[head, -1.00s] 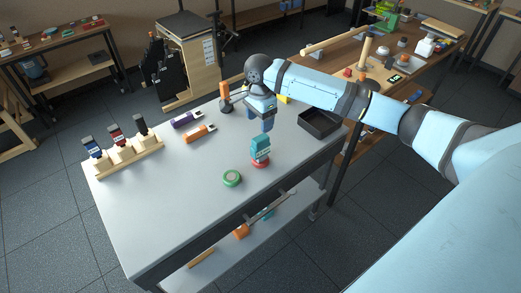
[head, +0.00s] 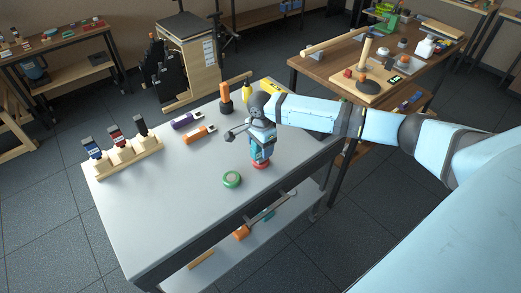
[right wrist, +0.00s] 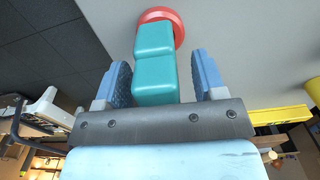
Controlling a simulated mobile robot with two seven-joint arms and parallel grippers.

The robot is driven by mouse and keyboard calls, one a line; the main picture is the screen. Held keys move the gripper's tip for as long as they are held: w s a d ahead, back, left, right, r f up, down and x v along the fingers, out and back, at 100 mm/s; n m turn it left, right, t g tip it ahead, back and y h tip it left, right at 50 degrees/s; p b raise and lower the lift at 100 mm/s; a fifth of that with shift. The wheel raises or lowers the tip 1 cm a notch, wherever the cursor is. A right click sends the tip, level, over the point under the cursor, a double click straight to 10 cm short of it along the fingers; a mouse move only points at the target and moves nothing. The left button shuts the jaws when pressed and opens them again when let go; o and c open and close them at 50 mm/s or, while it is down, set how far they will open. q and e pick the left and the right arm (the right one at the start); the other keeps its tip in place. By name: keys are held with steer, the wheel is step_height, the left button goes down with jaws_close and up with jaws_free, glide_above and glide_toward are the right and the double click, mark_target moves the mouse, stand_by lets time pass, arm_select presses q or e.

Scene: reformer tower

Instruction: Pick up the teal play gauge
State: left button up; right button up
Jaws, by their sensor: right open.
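The teal play gauge (right wrist: 155,80) shows in the right wrist view as two rounded teal blocks end to end, with a round red piece (right wrist: 160,16) at the far end. In the head view the red piece (head: 260,165) sits on the grey table, and my right gripper partly hides the teal part. My right gripper (head: 262,150) is open. In the right wrist view its blue ridged fingers (right wrist: 159,82) stand on either side of the near teal block, with a gap visible on both sides. My left gripper is not in view.
On the grey table (head: 190,215), a green round piece (head: 231,179) lies left of the gauge. Orange (head: 195,133) and purple (head: 183,119) tools lie farther back. A wooden rack (head: 128,158) stands at the left. The table's front left is clear.

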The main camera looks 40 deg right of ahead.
steer(key=c, duration=1.1)
steer(key=shift+o, duration=0.2)
steer(key=shift+r, duration=0.1)
